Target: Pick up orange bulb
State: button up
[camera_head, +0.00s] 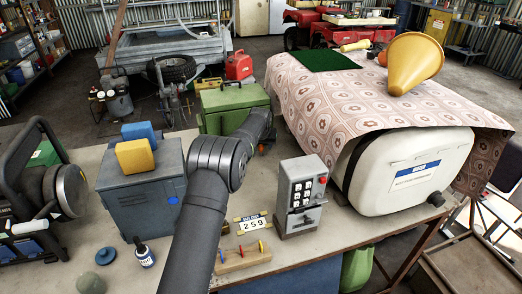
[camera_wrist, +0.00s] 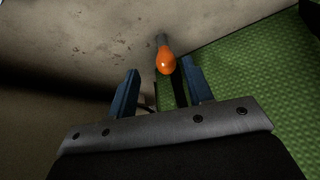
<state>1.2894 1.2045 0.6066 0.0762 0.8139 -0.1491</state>
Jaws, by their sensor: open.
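The orange bulb (camera_wrist: 167,62) shows in the wrist view, with a grey base at its far end. It lies on the bare worktop (camera_wrist: 90,30), close beside a green textured surface (camera_wrist: 245,85). My gripper (camera_wrist: 162,84) is open, with its two blue fingers apart. The bulb appears just beyond the fingertips, roughly between them and nearer the right finger; I cannot tell the exact gap. In the head view, a small orange patch (camera_head: 261,149) by the end of my arm may be the bulb. My arm hides much of that spot.
A green metal box (camera_head: 225,103) stands behind my arm. A blue-grey box (camera_head: 140,190) with two sponges stands left. A white tank (camera_head: 410,175) is under a patterned cloth (camera_head: 340,100).

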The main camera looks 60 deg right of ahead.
aim_at(261, 145)
jog(key=shift+w+d+f, duration=0.4)
jog(key=shift+d+f, duration=0.1)
jog(key=shift+f, duration=0.25)
jog(key=shift+w+d+f, duration=0.4)
jog(key=shift+d+f, duration=0.05)
jog(key=shift+f, duration=0.3)
jog(key=shift+w+d+f, duration=0.15)
jog(key=shift+d+f, duration=0.2)
jog(key=shift+f, duration=0.25)
jog(key=shift+c, duration=0.2)
jog(key=c, duration=0.8)
